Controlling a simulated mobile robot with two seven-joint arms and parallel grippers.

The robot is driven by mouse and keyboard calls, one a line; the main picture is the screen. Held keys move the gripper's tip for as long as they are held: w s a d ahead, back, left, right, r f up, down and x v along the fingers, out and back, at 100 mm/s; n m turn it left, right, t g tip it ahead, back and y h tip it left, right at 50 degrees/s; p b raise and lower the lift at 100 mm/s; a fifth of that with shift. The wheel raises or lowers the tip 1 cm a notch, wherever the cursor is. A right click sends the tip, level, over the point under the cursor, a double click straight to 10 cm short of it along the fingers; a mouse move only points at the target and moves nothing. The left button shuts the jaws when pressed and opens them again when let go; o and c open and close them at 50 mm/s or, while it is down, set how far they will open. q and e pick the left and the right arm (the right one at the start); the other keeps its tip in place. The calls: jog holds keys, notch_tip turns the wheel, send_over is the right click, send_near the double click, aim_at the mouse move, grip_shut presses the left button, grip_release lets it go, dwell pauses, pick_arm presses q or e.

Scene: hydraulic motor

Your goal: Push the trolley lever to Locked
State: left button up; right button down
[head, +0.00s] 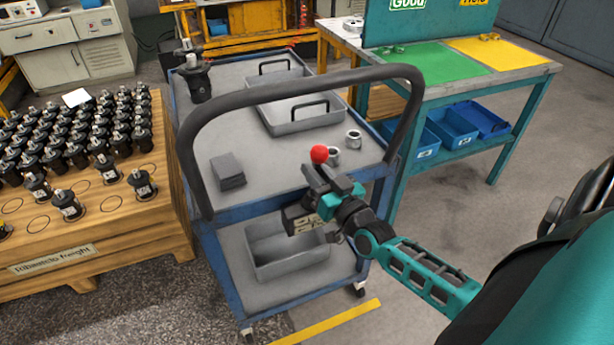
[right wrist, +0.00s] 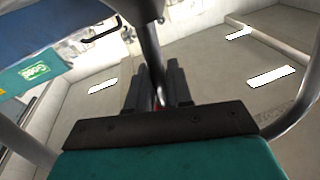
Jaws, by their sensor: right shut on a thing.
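The trolley (head: 285,176) has a blue frame, grey shelves and a dark curved push handle (head: 290,84). The lever's red ball knob (head: 319,154) stands at the trolley's near right side. My right gripper (head: 330,180) is shut at the lever, just below the knob in the head view. In the right wrist view, a dark rod (right wrist: 151,50) runs down between the fingers of the gripper (right wrist: 157,85), with a sliver of red there. A plate with small labels (head: 307,224) is partly hidden behind my gripper; its words are unreadable. My left gripper is out of view.
The trolley carries grey trays (head: 308,115), metal rings (head: 353,138), a dark block stack (head: 228,170) and a black motor (head: 197,80). A wooden pallet box (head: 90,240) with many motors stands left. A teal-framed table (head: 485,78) stands right. Floor at right is clear.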

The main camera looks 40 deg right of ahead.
jog(key=shift+s+d+f+m+h+b, duration=0.1)
jog(key=shift+d+f+m+h+b, duration=0.1)
jog(key=shift+d+m, duration=0.4)
jog(key=shift+s+d+f+m+h+b, duration=0.15)
jog(key=shift+d+m, duration=0.1)
jog(key=shift+m, duration=0.55)
jog(key=shift+s+d+f+m+h+b, duration=0.1)
jog(key=shift+d+m+h+b, duration=0.1)
jog(key=shift+d+m, duration=0.4)
jog(key=shift+a+t, duration=0.15)
jog(key=shift+t, duration=0.15)
jog(key=c, duration=1.1)
grip_release()
jog(key=s, duration=0.4)
jog(key=s+a+f, duration=0.1)
jog(key=s, duration=0.3)
jog(key=s+f, duration=0.1)
jog(key=s, duration=0.3)
jog(key=shift+s+a, duration=0.15)
jog(key=shift+s, duration=0.2)
